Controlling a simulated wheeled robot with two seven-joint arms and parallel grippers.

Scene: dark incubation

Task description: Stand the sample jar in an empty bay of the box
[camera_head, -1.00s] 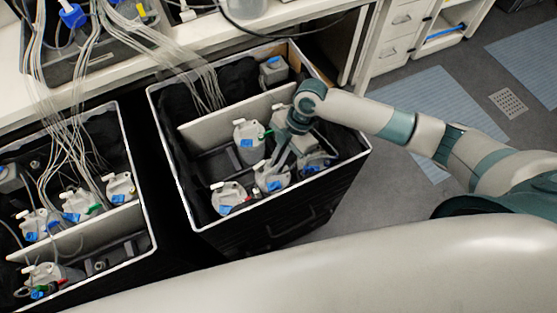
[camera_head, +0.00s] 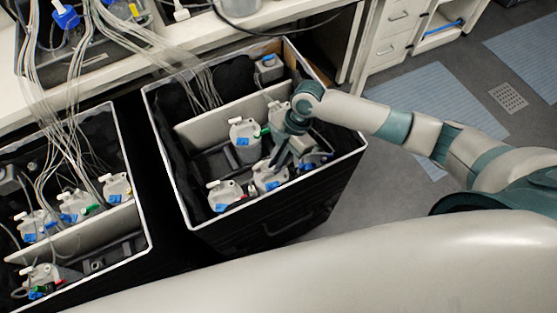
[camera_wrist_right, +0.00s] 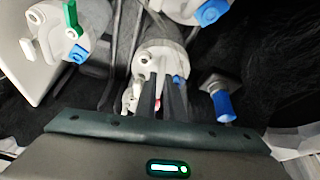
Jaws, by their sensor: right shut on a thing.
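A white sample jar (camera_head: 268,176) with a blue label stands in the near part of the right-hand black box (camera_head: 146,90). My right gripper (camera_head: 277,164) reaches down into this box, its fingers at the jar's top. In the right wrist view, the fingers of the right gripper (camera_wrist_right: 165,98) are close together, shut on the top of the jar (camera_wrist_right: 160,60); they hide part of it. I cannot tell whether the jar is lifted off the floor. My left gripper is not in view.
Two similar jars stand close by in the same box, one behind (camera_head: 243,139) and one to the left (camera_head: 224,194). A pale divider (camera_head: 205,123) crosses the box. A second box (camera_head: 152,240) with jars and tubing is at left.

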